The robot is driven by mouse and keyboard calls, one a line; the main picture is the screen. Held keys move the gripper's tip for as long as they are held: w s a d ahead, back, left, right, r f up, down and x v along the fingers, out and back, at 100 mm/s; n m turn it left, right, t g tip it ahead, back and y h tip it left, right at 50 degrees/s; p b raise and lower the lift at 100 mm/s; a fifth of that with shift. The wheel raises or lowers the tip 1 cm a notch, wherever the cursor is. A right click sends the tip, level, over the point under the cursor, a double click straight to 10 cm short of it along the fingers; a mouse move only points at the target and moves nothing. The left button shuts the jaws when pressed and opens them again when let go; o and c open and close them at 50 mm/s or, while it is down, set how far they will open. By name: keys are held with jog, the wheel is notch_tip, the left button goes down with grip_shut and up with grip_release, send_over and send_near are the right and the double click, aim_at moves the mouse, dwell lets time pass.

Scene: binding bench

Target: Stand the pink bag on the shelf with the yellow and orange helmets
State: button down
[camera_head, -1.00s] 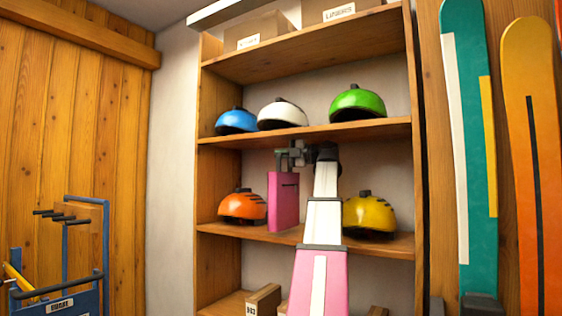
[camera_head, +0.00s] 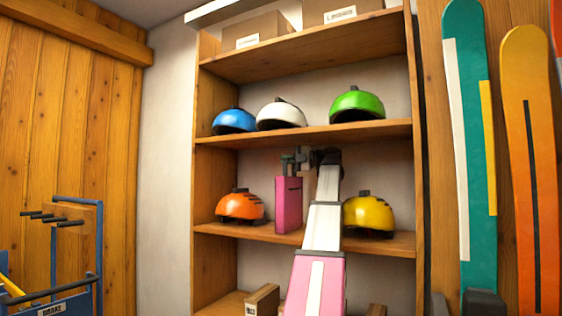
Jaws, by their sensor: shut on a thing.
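The pink bag (camera_head: 288,205) is upright between the orange helmet and my arm, over the shelf (camera_head: 260,234) that holds the orange helmet (camera_head: 240,205) and the yellow helmet (camera_head: 369,213). My gripper (camera_head: 289,164) is shut on the top of the bag. The bag's bottom is at about the level of the shelf board; I cannot tell whether it touches. The orange helmet is close on the bag's left, and the yellow helmet is to the right, beyond my arm. My arm hides the shelf's middle.
The shelf above, with blue (camera_head: 234,121), white (camera_head: 281,114) and green (camera_head: 357,105) helmets, is just over my gripper. Boxes (camera_head: 262,303) stand on the shelf below. Skis (camera_head: 470,150) stand at the right, and a blue rack (camera_head: 98,250) is at the left.

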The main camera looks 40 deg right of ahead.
jog(key=shift+f, duration=0.2)
jog(key=c, duration=1.3)
grip_release()
jog(key=shift+r, duration=0.1)
jog(key=shift+s+d, duration=0.15)
jog(key=shift+d, duration=0.05)
jog(key=v, duration=1.1)
jog(key=shift+s+d, duration=0.2)
